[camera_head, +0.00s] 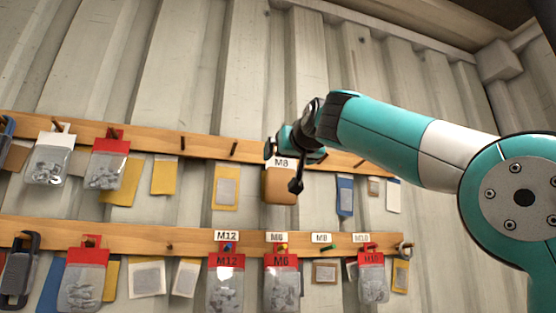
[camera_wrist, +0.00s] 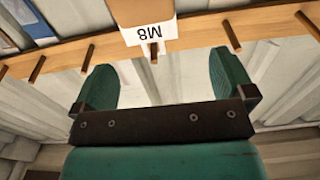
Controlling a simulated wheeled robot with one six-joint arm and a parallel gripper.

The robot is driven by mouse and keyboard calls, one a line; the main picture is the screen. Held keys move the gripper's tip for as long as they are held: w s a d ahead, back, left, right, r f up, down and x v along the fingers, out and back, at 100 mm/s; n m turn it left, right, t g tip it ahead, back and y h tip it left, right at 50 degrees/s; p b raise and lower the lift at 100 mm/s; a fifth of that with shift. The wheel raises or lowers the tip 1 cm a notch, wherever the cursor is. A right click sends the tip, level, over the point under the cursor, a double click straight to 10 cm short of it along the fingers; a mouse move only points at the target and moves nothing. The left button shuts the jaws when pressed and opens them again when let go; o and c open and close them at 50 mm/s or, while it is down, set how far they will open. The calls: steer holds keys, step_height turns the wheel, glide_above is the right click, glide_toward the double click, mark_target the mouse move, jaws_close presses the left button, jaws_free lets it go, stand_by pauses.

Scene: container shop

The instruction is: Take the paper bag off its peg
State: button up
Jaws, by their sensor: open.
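The brown paper bag (camera_head: 279,188) hangs on the upper wooden rail under a white M8 label (camera_head: 282,162), partly hidden behind my gripper (camera_head: 284,169). In the wrist view, which looks upside down, the bag (camera_wrist: 138,10) shows at the top edge with its M8 label (camera_wrist: 149,33) and a wooden peg (camera_wrist: 154,49) at the label's edge. My gripper (camera_wrist: 166,82) is open. Its two green fingers stand apart to either side of the peg's line, with nothing between them. I see no contact with the bag.
The upper rail (camera_head: 205,147) also holds clear red-topped packs (camera_head: 107,165), yellow cards (camera_head: 226,187) and a blue card (camera_head: 345,196). A lower rail (camera_head: 195,240) below carries more labelled packs, including an M6 pack (camera_head: 283,278). Bare pegs (camera_wrist: 231,36) stand beside the bag. A corrugated wall is close behind.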

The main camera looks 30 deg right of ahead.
mark_target(282, 170)
steer(key=w+d+p, duration=0.1)
steer(key=w, duration=0.1)
steer(key=w+d+p, duration=0.1)
steer(key=w, duration=0.1)
steer(key=w+d+p, duration=0.1)
steer(key=w+p, duration=0.1)
steer(key=w, duration=0.1)
steer(key=shift+w+r, duration=0.1)
steer(key=shift+r, duration=0.1)
steer(key=w, duration=0.1)
steer(key=w+d+p, duration=0.1)
steer(key=shift+w+d+f, duration=0.1)
steer(key=shift+w+d, duration=0.1)
steer(key=shift+w, duration=0.1)
steer(key=shift+w+a+p, duration=0.15)
steer(key=shift+w+p, duration=0.45)
steer(key=shift+w, duration=0.05)
steer(key=shift+w+f, duration=0.15)
steer(key=shift+f, duration=0.05)
